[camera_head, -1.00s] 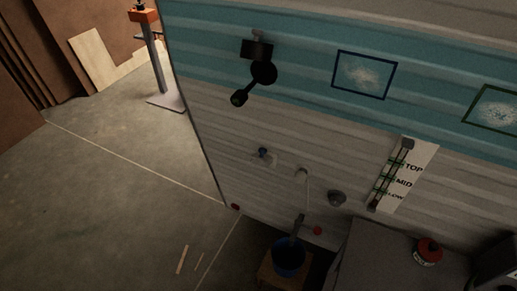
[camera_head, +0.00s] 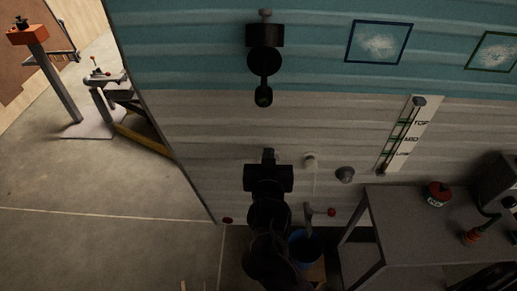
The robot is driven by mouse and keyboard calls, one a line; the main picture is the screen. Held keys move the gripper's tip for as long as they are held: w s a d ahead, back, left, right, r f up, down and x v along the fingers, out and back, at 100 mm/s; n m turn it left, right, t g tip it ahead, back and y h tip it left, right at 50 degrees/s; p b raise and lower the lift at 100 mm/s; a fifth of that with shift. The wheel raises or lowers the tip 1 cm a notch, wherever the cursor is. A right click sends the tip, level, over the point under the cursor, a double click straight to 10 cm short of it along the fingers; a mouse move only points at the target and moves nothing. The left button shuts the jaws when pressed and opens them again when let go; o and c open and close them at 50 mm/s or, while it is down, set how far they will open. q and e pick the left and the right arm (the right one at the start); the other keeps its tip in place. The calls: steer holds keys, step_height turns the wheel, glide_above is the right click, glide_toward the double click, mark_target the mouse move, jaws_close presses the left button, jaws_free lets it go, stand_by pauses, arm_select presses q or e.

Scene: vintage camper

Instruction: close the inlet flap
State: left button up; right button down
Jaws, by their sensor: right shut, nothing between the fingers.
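The camper's side wall (camera_head: 220,125) is teal above and pale below. My right gripper (camera_head: 269,154) is in front of the pale lower wall, its arm rising from the bottom edge. Its fingertips point up the picture and are together, with nothing seen between them. It covers the spot where a small blue and pale fitting showed earlier, perhaps the inlet with its flap; that fitting is hidden now. I cannot tell whether the fingers touch it. A round grey wall fitting (camera_head: 345,175) is to the right. My left gripper is not in view.
A black fixture (camera_head: 264,37) juts from the wall above. A white fitting (camera_head: 310,160), red-knobbed lever (camera_head: 330,212) and blue bucket (camera_head: 304,248) are right of my arm. A grey table (camera_head: 412,215) stands farther right. Floor (camera_head: 90,180) at left is open.

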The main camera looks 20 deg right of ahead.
steer(key=p+x, duration=0.1)
steer(key=x, duration=0.9)
steer(key=shift+d+r+p, duration=0.1)
steer(key=shift+p, duration=0.2)
steer(key=f, duration=0.1)
steer(key=s+f, duration=0.2)
steer(key=shift+a+p, duration=0.25)
steer(key=shift+p, duration=0.15)
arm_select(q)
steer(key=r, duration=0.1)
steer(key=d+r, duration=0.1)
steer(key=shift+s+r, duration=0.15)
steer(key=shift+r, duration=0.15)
arm_select(e)
steer(key=shift+s+f, duration=0.15)
steer(key=shift+f, duration=0.2)
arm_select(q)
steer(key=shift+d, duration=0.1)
